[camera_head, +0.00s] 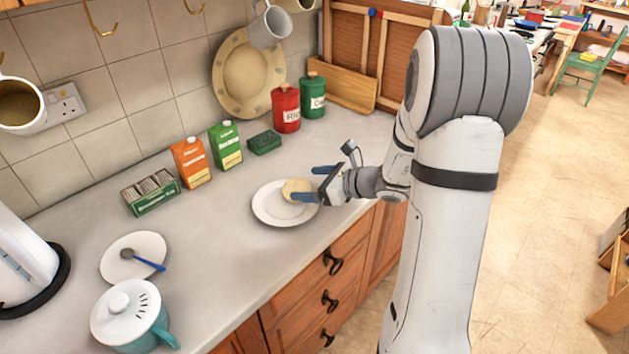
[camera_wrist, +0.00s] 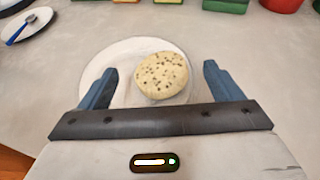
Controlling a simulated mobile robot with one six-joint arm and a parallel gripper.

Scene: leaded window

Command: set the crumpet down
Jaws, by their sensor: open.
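The crumpet (camera_wrist: 163,76) is round, pale and speckled with dark holes. It rests on a white plate (camera_wrist: 98,72), toward the plate's right side, and shows in the head view (camera_head: 291,186) partly behind a finger. The plate (camera_head: 268,207) lies on the counter near its front edge. My gripper (camera_wrist: 161,84) is open, with its blue fingers on either side of the crumpet and a gap to each. In the head view my gripper (camera_head: 313,183) reaches in from the right over the plate. I cannot tell how high the fingers are above the plate.
A small plate with a blue-handled spoon (camera_head: 148,264) and a teal pot with a white lid (camera_head: 130,315) stand at left. The counter between is clear.

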